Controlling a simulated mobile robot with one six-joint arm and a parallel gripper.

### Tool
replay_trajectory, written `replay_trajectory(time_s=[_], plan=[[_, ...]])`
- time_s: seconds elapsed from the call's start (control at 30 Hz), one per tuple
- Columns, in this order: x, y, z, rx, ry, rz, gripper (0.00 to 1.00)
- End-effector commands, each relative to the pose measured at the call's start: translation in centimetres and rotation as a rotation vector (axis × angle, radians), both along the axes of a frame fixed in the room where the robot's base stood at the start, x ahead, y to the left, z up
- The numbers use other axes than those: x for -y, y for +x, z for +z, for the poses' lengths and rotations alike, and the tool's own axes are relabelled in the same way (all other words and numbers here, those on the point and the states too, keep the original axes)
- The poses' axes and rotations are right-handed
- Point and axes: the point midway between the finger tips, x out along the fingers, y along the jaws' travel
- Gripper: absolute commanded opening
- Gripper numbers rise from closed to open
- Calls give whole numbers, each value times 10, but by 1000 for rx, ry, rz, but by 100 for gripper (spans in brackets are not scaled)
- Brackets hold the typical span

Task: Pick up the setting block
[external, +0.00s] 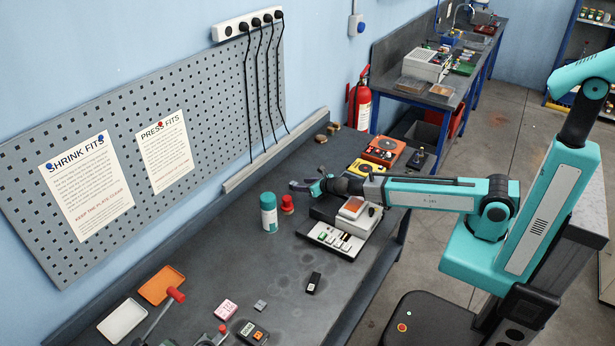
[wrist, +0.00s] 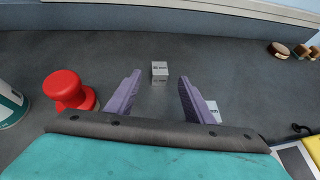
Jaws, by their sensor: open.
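A small grey metal block (wrist: 160,72) with printed size markings, likely the setting block, stands on the dark bench in the wrist view. It shows between the tips of my gripper (wrist: 159,80), a little beyond them and apart from both fingers. The fingers are spread and hold nothing. In the external view my gripper (external: 304,185) reaches over the bench near the wall side; I cannot make out that block there. Another pale block (wrist: 213,111) is partly hidden behind the right finger in the wrist view.
A red knobbed object (wrist: 68,90) and a teal-and-white can (external: 268,213) stand left of my gripper. A small grey piece (external: 260,305) lies nearer the front. Small brown pieces (wrist: 280,50) lie at right by the back ledge.

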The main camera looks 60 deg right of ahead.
Motion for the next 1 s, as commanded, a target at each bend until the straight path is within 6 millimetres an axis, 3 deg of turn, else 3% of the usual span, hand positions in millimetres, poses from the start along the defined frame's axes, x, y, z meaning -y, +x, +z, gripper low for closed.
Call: replay_trajectory(time_s=[0.47,1.0], plan=[[1,4,-1,-1,0,-1,48],[5,39,-18,-1,0,-1,48]])
